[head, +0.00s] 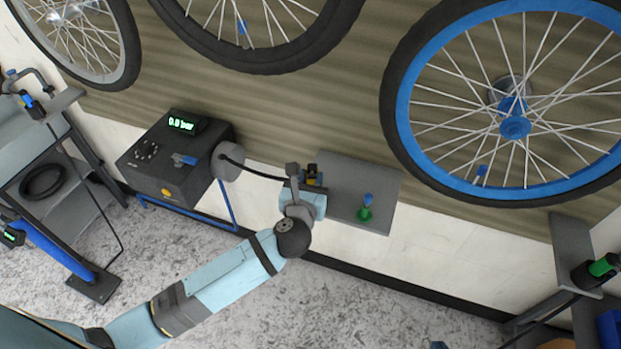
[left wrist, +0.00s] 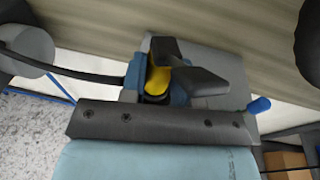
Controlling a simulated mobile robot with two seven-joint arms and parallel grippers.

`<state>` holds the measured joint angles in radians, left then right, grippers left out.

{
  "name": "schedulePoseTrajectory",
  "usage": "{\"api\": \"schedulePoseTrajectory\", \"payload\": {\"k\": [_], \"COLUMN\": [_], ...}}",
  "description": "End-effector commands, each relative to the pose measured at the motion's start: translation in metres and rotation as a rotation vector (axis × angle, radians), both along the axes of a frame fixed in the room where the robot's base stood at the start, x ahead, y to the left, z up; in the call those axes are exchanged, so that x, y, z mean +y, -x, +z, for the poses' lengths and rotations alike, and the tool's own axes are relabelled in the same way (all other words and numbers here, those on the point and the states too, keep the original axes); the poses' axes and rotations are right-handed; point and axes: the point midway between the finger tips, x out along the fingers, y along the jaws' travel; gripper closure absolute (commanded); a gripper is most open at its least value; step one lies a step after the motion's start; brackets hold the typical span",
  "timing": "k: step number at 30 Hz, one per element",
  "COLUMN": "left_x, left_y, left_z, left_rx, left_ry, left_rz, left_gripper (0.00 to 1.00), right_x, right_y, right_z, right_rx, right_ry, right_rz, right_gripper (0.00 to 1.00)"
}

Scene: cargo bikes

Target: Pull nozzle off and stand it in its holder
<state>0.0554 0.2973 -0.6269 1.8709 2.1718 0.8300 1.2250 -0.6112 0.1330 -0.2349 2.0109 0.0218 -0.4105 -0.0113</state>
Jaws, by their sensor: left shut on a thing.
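My left gripper (head: 306,184) is at the left end of a grey shelf (head: 345,170) on the wall. It is shut on the nozzle (head: 312,174), a small yellow and black piece. In the left wrist view the nozzle (left wrist: 158,80) shows yellow between the dark fingers of my gripper (left wrist: 165,75). A black hose (head: 262,172) runs to it from the left. A small green and blue fitting (head: 365,209) stands at the shelf's right part. The fingers hide part of the nozzle, and I cannot make out its holder. My right gripper is not in view.
A dark box (head: 165,160) with a green "0.0 bar" display and a grey reel (head: 227,161) stands left of the gripper. Bicycle wheels hang above, one blue-rimmed (head: 512,120). A stand (head: 575,235) is at the right, a grey rack (head: 50,190) at the left. The floor below is open.

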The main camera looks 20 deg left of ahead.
Motion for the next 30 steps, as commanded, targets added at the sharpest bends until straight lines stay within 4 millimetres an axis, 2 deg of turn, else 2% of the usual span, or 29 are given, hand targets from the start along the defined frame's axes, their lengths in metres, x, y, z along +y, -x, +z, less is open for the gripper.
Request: {"api": "schedulePoseTrajectory", "payload": {"k": [27, 28, 30], "left_x": [0.0, 0.0, 0.0], "left_y": [0.0, 0.0, 0.0], "left_z": [-0.014, -0.014, -0.014], "left_rx": [-0.001, -0.001, -0.001], "left_ry": [0.001, 0.001, 0.001], "left_rz": [0.0, 0.0, 0.0], "left_gripper": [0.92, 0.69, 0.53], "right_x": [0.0, 0.0, 0.0], "right_y": [0.0, 0.0, 0.0], "right_z": [-0.008, -0.008, -0.008], "right_rx": [0.0, 0.0, 0.0], "right_ry": [0.001, 0.001, 0.001], "right_rz": [-0.001, -0.001, -0.001], "right_gripper": [1.0, 1.0, 1.0]}}
